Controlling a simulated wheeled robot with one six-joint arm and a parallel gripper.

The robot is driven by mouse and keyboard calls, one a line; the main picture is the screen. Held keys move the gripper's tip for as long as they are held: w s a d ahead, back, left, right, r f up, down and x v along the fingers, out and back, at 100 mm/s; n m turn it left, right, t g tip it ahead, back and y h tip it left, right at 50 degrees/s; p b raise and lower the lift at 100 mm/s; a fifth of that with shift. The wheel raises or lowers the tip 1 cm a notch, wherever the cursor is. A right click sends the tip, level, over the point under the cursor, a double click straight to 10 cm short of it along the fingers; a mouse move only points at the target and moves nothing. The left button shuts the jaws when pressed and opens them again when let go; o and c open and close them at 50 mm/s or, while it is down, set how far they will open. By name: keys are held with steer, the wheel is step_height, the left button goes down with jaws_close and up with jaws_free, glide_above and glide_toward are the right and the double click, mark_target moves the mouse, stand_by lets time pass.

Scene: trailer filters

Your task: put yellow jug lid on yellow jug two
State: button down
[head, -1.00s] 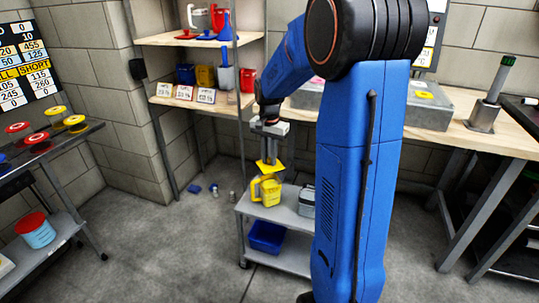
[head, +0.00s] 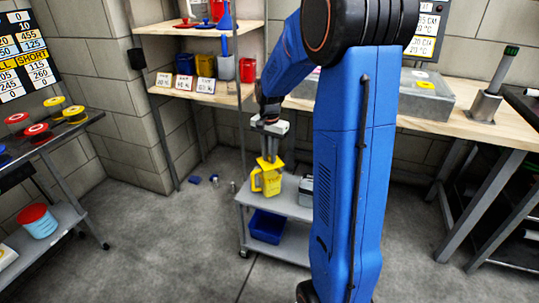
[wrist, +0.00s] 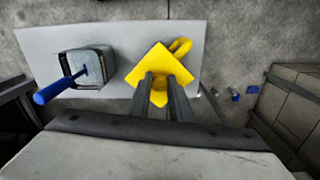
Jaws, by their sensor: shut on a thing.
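The yellow jug (head: 269,183) stands upright on the top shelf of the grey cart in the head view, its handle toward the left. The yellow lid (head: 270,163) is a flat square plate at the jug's mouth. My gripper (head: 270,156) points down and is shut on the lid. In the wrist view the lid (wrist: 160,67) lies between my fingertips (wrist: 160,80) and covers most of the jug. Only the jug's handle (wrist: 181,46) shows beyond it. Whether the lid is fully seated cannot be told.
The cart top (wrist: 105,35) also holds a grey square container (wrist: 88,66) with a blue-handled tool. A blue bin (head: 267,226) sits on the cart's lower shelf. Small blue items (head: 195,180) lie on the floor to the left. Wooden shelves (head: 198,88) stand behind.

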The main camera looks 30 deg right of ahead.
steer(key=shift+f, duration=0.55)
stand_by(1.5)
steer(key=shift+r, duration=0.2)
stand_by(0.6)
steer(key=shift+f, duration=0.1)
stand_by(0.5)
steer(key=c, duration=1)
jaws_free()
steer(key=shift+c, duration=0.2)
steer(key=shift+r, duration=3.5)
